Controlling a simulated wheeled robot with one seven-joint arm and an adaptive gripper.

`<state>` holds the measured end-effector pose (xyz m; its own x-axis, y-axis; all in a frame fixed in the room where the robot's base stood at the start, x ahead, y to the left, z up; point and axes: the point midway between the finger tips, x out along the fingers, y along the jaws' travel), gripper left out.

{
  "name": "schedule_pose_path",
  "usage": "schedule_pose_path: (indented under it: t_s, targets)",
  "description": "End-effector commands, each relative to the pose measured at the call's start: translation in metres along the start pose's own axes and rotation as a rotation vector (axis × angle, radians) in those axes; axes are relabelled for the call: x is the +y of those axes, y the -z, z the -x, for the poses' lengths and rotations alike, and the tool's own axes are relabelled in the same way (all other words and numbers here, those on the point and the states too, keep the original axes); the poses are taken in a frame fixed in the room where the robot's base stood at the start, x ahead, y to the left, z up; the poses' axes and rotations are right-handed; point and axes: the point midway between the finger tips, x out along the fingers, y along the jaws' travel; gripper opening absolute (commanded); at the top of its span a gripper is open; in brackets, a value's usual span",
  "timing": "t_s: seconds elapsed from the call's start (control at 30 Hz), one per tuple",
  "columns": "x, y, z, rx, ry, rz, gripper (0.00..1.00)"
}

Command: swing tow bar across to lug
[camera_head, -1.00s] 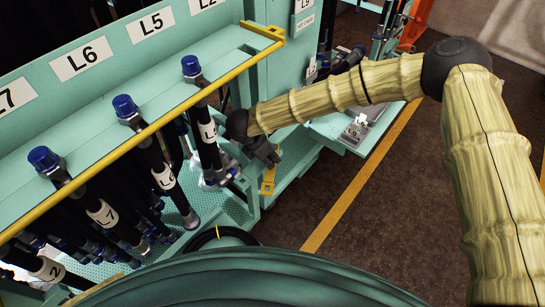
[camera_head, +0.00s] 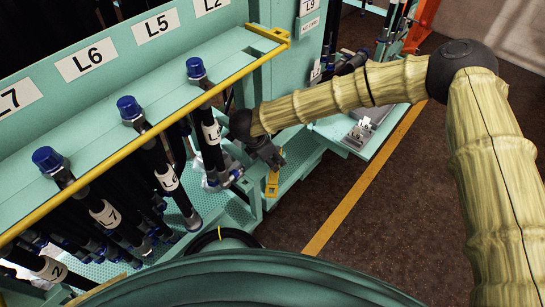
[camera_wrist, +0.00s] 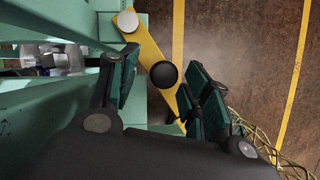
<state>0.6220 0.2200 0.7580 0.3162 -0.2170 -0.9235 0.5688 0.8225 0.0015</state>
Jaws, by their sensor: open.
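The tow bar is a yellow bar (camera_wrist: 146,46) with a pale round bolt head (camera_wrist: 127,20) at one end and a black round knob (camera_wrist: 164,73) on it. In the wrist view it runs slantwise from upper left to lower right. My gripper (camera_wrist: 160,62) is open, with one finger left of the bar and the other right of it; the knob lies between them, and I see no clear contact. In the head view the bar (camera_head: 272,184) shows just below my gripper (camera_head: 270,156), low at the end of the teal rack. I cannot make out the lug.
A teal rack (camera_head: 100,115) with a yellow rail (camera_head: 130,145) and several labelled hoses (camera_head: 165,175) stands left of my gripper. A teal shelf (camera_head: 340,135) lies to its right. Brown floor (camera_head: 370,220) with a yellow line is open on the right.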

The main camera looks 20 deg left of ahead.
Motion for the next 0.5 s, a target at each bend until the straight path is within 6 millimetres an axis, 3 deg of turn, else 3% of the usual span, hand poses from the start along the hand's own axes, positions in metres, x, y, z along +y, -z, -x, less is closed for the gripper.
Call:
schedule_pose_path:
  t_s: [0.5]
  targets:
    - [0.001,-0.001,0.083,-0.002,-0.002,0.000,0.48]
